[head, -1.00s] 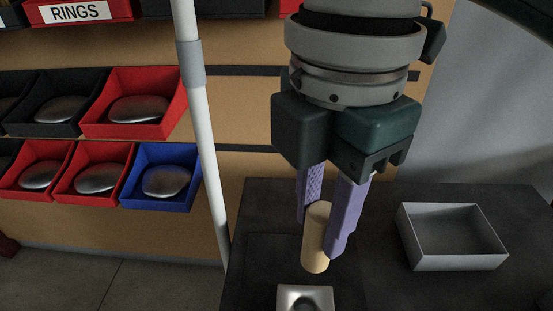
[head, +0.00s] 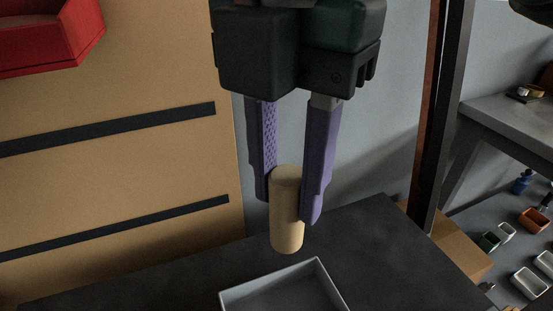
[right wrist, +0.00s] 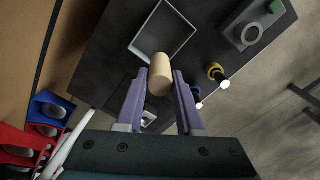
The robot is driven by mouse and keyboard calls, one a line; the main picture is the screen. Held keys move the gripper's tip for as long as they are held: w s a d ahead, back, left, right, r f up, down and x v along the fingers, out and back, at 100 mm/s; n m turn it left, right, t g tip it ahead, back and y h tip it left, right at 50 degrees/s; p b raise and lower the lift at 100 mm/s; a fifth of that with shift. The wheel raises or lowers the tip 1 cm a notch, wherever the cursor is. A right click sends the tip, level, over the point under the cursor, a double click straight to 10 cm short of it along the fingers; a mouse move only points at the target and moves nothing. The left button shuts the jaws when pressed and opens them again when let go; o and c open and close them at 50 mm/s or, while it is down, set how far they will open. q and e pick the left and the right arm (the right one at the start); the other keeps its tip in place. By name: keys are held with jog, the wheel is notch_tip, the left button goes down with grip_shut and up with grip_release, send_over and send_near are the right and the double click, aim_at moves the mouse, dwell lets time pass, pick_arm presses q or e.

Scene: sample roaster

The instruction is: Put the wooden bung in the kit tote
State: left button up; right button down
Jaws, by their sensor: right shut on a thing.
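The wooden bung (head: 287,212) is a pale tan cylinder, held upright between the purple fingers of my right gripper (head: 287,190). It also shows in the right wrist view (right wrist: 160,73), between the fingertips. The gripper is shut on it. A grey open tray (head: 233,299) lies on the dark bench below and near the bung, cut off by the bottom edge of the head view. In the right wrist view the tray (right wrist: 143,52) looks empty, with the bung overlapping its near edge. I cannot tell whether this tray is the kit tote. My left gripper is not in view.
The dark bench (head: 385,240) has free room around the tray. A dark post (head: 440,120) stands to the right. Small bins (head: 535,220) sit on a lower shelf at far right. A red bin (head: 45,35) hangs on the tan panel at left.

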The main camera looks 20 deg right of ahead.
jog(key=shift+w+d+f+b, duration=0.1)
jog(key=shift+d+f+b, duration=0.15)
jog(key=shift+f, duration=0.35)
jog(key=shift+w+d+f+b, duration=0.1)
jog(key=shift+d+f+b, duration=0.1)
jog(key=shift+f, duration=0.35)
pick_arm(q)
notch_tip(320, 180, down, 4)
jog(key=b, duration=0.3)
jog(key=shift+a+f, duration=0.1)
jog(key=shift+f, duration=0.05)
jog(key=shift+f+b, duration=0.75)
jog(key=shift+b, duration=0.1)
pick_arm(e)
jog(key=f, duration=1.7)
jog(key=shift+s+a+f, duration=0.2)
jog(key=shift+f, duration=0.25)
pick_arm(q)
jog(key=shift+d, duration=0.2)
pick_arm(e)
jog(key=shift+f, duration=0.2)
jog(key=c, duration=0.5)
grip_release()
jog(key=shift+c, duration=0.2)
jog(key=shift+r, duration=0.1)
